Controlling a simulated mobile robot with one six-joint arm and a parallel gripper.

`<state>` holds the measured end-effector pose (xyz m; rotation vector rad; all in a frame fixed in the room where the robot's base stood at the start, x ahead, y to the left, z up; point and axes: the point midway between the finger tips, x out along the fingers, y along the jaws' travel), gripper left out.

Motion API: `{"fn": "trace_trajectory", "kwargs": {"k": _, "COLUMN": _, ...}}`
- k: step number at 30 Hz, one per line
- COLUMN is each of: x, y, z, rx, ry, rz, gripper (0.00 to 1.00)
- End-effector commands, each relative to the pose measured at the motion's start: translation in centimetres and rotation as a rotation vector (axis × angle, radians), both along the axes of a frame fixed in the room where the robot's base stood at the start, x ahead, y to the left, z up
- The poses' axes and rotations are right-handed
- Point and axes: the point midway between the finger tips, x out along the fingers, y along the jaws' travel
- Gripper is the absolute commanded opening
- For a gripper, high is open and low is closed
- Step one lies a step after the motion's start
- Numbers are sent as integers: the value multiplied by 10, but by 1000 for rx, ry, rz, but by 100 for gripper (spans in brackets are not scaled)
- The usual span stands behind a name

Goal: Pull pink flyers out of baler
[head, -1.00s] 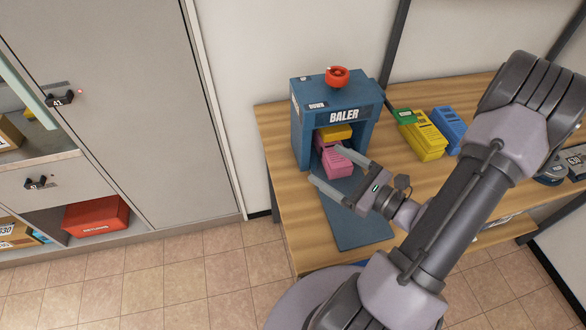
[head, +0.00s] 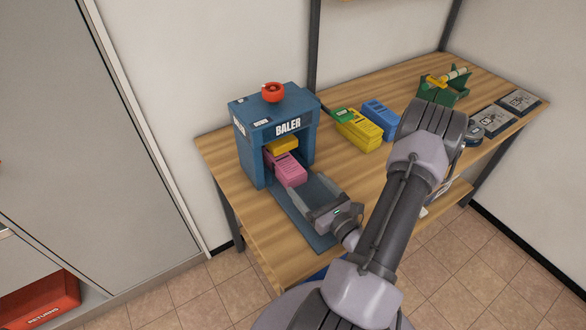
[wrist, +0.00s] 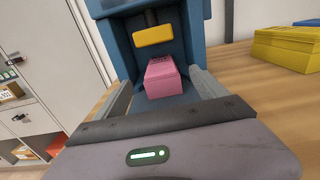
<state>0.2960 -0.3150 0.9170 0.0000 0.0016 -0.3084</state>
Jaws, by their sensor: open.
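The blue baler (head: 276,128) stands on the wooden table, with a red knob (head: 272,91) on top. The pink flyers (head: 290,170) are a bundle partly inside the baler's opening, beneath a yellow press block (head: 283,145). Their front end sticks out over the baler's blue base plate (head: 284,212). In the wrist view the pink flyers (wrist: 163,76) lie ahead, between the lines of my two fingers, with the yellow block (wrist: 154,36) above. My gripper (head: 314,203) is open and empty, low over the base plate in front of the bundle. The bundle's back end is hidden inside the baler.
Yellow bundles (head: 358,131) and a blue bundle (head: 380,119) lie right of the baler. A green holder (head: 443,88) and dark flat boxes (head: 519,102) are farther right. A grey cabinet (head: 80,130) stands left. A red returns box (head: 42,303) is at lower left.

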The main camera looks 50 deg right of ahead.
Motion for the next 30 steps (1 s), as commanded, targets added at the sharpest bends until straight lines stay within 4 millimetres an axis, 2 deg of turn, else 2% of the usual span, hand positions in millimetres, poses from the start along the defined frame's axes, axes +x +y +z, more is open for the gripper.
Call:
{"fn": "trace_trajectory", "kwargs": {"k": 12, "x": 81, "y": -24, "z": 0, "rx": -4, "ry": -2, "rz": 5, "gripper": 82}}
{"fn": "trace_trajectory", "kwargs": {"k": 18, "x": 112, "y": -34, "z": 0, "rx": -3, "ry": -2, "rz": 4, "gripper": 82}}
{"fn": "trace_trajectory", "kwargs": {"k": 24, "x": 126, "y": -39, "z": 0, "rx": -2, "ry": -2, "rz": 2, "gripper": 82}}
{"fn": "trace_trajectory", "kwargs": {"k": 30, "x": 127, "y": -40, "z": 1, "rx": 0, "ry": -1, "rz": 1, "gripper": 82}}
